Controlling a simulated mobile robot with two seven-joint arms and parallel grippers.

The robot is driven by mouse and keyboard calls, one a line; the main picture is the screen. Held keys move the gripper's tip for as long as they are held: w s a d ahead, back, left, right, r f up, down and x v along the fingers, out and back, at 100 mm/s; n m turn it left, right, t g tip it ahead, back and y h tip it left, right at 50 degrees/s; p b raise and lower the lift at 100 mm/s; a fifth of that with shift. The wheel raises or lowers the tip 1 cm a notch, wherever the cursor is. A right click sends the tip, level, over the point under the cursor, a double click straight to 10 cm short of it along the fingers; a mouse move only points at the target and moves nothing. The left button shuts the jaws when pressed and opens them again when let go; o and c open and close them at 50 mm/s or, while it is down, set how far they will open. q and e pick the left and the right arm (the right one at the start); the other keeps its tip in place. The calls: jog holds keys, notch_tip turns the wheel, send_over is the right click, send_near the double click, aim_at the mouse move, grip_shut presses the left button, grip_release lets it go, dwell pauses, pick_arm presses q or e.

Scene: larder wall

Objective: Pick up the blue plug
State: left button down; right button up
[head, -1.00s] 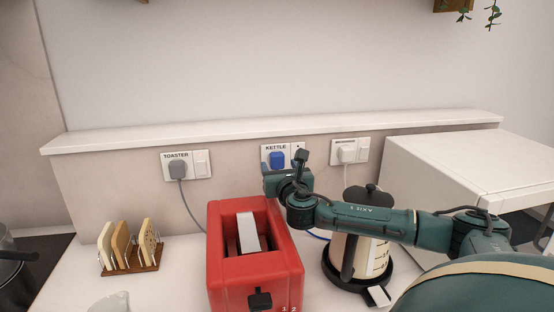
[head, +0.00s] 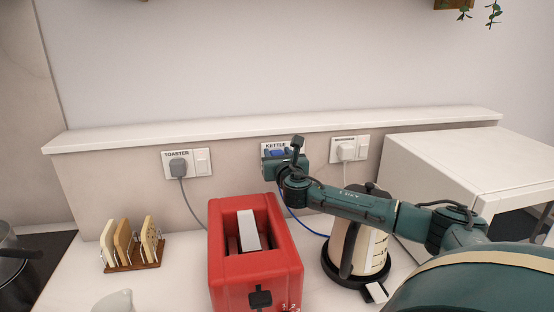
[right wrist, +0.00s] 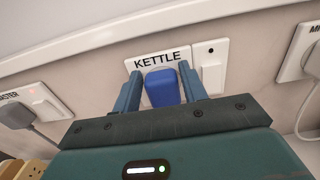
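The blue plug (head: 278,153) sits in the wall socket labelled KETTLE, partly hidden in the head view by my right gripper (head: 284,160). In the right wrist view the blue plug (right wrist: 163,87) lies between the two fingers of my right gripper (right wrist: 161,88). The fingers are apart, one on each side of the plug, with a small gap visible at the left; contact on the right is hard to judge. A blue cord (head: 305,225) hangs below and runs toward the kettle. My left gripper is not in view.
A grey plug (head: 178,167) and a white plug (head: 345,152) sit in neighbouring sockets. A ledge (head: 230,130) runs above them. A toast rack (head: 135,266) stands left.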

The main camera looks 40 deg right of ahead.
aim_at(279, 131)
jog(key=c, duration=0.7)
jog(key=shift+s+a+r, duration=0.1)
jog(key=shift+s+r, duration=0.1)
jog(key=shift+r, duration=0.3)
notch_tip(279, 131, up, 6)
jog(key=shift+f, duration=0.1)
jog(key=b+v, duration=0.5)
jog(key=v, duration=1.4)
jog(key=shift+s, duration=0.3)
jog(key=shift+a, duration=0.15)
